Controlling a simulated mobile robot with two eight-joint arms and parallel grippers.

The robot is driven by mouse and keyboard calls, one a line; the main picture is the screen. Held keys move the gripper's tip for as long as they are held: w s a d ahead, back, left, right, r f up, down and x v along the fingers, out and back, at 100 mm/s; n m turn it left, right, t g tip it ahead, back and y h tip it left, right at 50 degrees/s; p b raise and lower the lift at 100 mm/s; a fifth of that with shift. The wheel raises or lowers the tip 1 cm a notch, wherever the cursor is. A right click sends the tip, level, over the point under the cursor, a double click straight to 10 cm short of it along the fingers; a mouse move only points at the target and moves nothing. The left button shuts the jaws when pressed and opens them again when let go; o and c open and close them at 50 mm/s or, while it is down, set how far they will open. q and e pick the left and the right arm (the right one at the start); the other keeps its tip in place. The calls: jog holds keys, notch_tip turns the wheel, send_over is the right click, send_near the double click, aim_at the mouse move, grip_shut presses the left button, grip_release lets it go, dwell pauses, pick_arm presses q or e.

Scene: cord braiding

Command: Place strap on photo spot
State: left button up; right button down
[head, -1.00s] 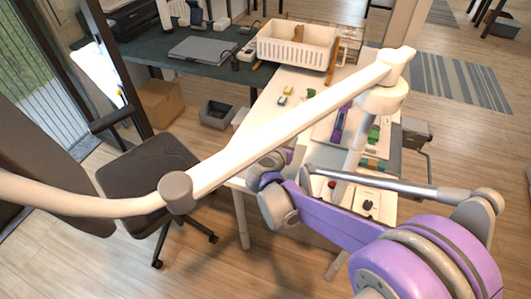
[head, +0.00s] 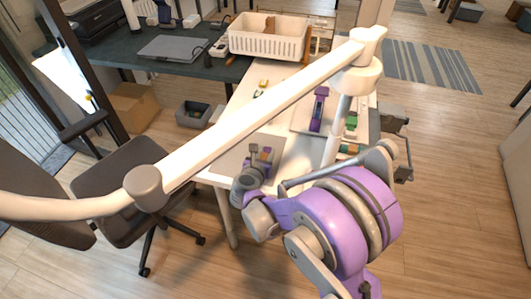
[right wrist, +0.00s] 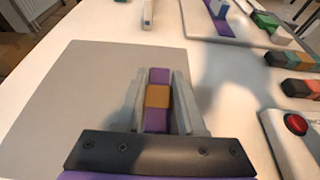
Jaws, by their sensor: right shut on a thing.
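The strap (right wrist: 157,97), a short purple piece with an orange middle, sits between the two grey fingers of my right gripper (right wrist: 155,105). The gripper is shut on it. In the head view the strap (head: 264,155) is small beside my right gripper (head: 257,157), over the table's near left corner. A plain grey square mat (right wrist: 75,92), apparently the photo spot, lies under and left of the gripper in the right wrist view. It also shows in the head view (head: 232,162). I cannot tell whether the strap touches the mat. My left gripper is not seen.
A white board with a purple fixture (head: 318,110) lies on the table, right of the mat. A pad with a red button (right wrist: 296,124) and several coloured blocks (right wrist: 285,58) are at the right. A white basket (head: 268,42) stands at the back. A chair (head: 135,180) is at left.

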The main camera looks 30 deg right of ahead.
jog(key=shift+f, duration=0.25)
jog(key=c, duration=0.5)
grip_release()
jog(key=shift+r, duration=0.1)
jog(key=shift+r, duration=0.15)
